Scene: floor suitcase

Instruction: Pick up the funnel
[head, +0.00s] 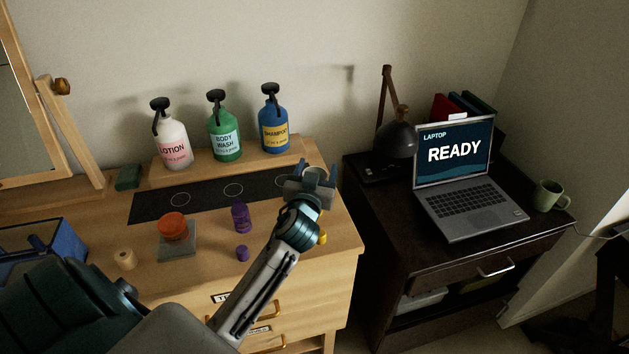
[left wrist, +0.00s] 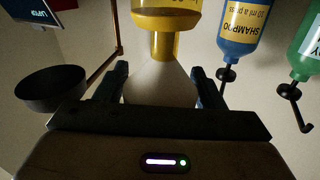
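My left gripper (head: 313,173) is over the right end of the wooden dresser top, its two fingers apart. A pale rounded shape shows between them. In the left wrist view, which is upside down, the open left gripper (left wrist: 160,82) has a pale cone, apparently the funnel (left wrist: 164,88), between its fingers. Its wide end is hidden behind the gripper body. I cannot tell whether the fingers touch the cone. My right gripper is not in view.
Lotion (head: 173,145), body wash (head: 225,135) and shampoo (head: 273,125) pump bottles stand on a raised shelf behind. A dark desk with a laptop (head: 465,170) and lamp (head: 398,138) stands right.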

